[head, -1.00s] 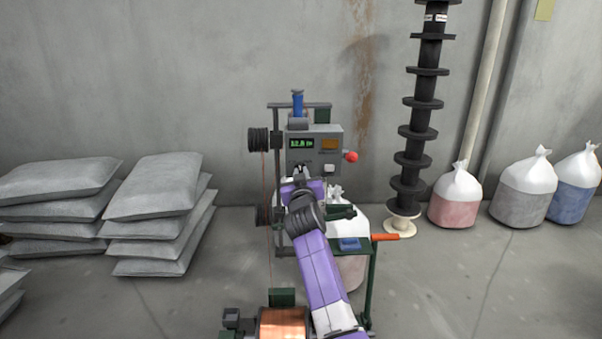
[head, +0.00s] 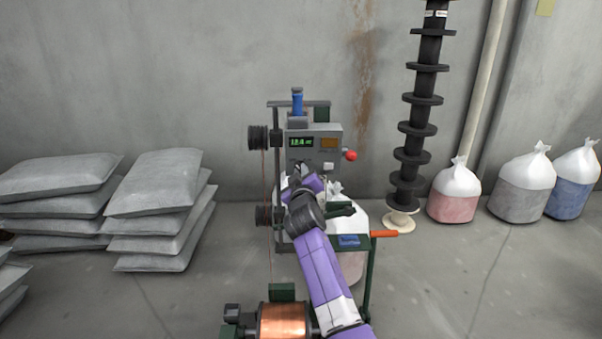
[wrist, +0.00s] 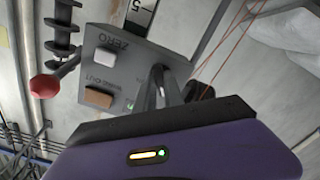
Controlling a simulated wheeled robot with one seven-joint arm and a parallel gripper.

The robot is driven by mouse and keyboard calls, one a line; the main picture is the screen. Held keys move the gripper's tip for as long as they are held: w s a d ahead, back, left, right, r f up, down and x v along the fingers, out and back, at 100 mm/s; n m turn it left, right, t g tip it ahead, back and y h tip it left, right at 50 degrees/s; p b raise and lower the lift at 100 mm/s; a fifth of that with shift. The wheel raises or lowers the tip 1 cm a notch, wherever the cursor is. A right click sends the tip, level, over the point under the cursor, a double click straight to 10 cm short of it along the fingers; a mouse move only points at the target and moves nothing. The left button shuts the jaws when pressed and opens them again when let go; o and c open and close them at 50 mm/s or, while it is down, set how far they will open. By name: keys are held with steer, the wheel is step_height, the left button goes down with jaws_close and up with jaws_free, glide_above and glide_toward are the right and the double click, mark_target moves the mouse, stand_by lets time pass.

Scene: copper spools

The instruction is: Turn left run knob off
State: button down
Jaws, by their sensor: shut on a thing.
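The grey control box (head: 328,158) stands on the winding machine, with a lit green display (head: 301,142), a white button and a red ball knob (head: 350,155). My gripper (head: 297,172) is at the lower left of the panel, partly hidden by my arm. In the wrist view the fingers of my gripper (wrist: 160,86) are close together at the panel face (wrist: 127,62), beside the white ZERO button (wrist: 105,55) and a brown button (wrist: 98,98). They are shut on the left run knob, which the fingers mostly hide.
A copper spool (head: 283,322) sits low in front. A green side stand with an orange handle (head: 384,234) is right of my arm. Grey sacks (head: 155,185) are stacked at left. A black spool tower (head: 413,130) and several bags (head: 455,200) stand at right.

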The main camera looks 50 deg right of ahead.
steer(key=shift+f, duration=0.15)
steer(key=c, duration=1.4)
jaws_free()
steer(key=shift+c, duration=0.2)
steer(key=v, duration=0.8)
steer(key=shift+w, duration=0.1)
